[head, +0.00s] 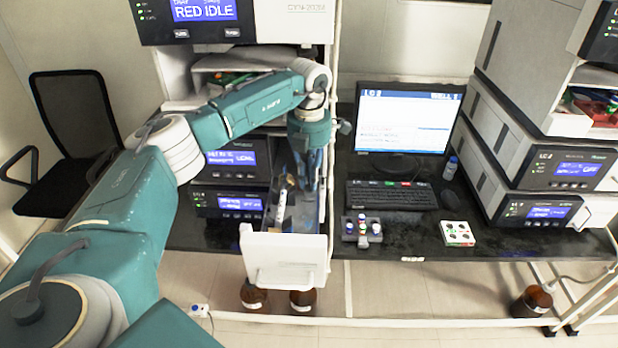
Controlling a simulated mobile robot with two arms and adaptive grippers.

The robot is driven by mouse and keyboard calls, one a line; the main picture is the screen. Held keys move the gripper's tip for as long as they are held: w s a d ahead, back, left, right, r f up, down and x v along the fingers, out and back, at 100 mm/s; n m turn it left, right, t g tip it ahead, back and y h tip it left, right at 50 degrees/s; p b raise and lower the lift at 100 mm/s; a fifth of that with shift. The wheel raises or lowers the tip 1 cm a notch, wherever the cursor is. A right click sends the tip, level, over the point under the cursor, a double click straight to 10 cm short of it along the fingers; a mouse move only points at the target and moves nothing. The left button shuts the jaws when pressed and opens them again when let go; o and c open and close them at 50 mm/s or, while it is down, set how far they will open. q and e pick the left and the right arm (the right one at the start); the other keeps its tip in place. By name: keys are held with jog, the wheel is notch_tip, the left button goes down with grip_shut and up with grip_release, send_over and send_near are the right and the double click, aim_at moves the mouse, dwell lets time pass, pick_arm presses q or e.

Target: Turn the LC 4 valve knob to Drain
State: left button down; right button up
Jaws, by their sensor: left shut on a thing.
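My left arm reaches in from the left and bends down at the wrist. My left gripper (308,184) points down into the right side of a pulled-out drawer (286,262) with a white front, in the left instrument stack. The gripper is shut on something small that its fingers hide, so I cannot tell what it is. A pale tube-like part (281,203) stands tilted in the drawer to the left of the fingers. I cannot make out the LC 4 valve knob or its Drain mark. My right gripper is not in view.
A monitor (403,120), keyboard (398,197), vial rack (362,231) and white block (457,233) are on the black bench to the right. Another instrument stack (535,150) stands at the far right. Brown bottles (303,300) stand below the drawer. A black chair (78,125) is at left.

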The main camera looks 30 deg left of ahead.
pick_arm(q)
jog(key=shift+w+r, duration=0.1)
jog(key=shift+r, duration=0.1)
jog(key=c, duration=1.7)
grip_release()
jog(key=shift+c, duration=0.2)
jog(key=shift+f, duration=0.1)
notch_tip(320, 180, up, 12)
jog(key=shift+d, duration=0.1)
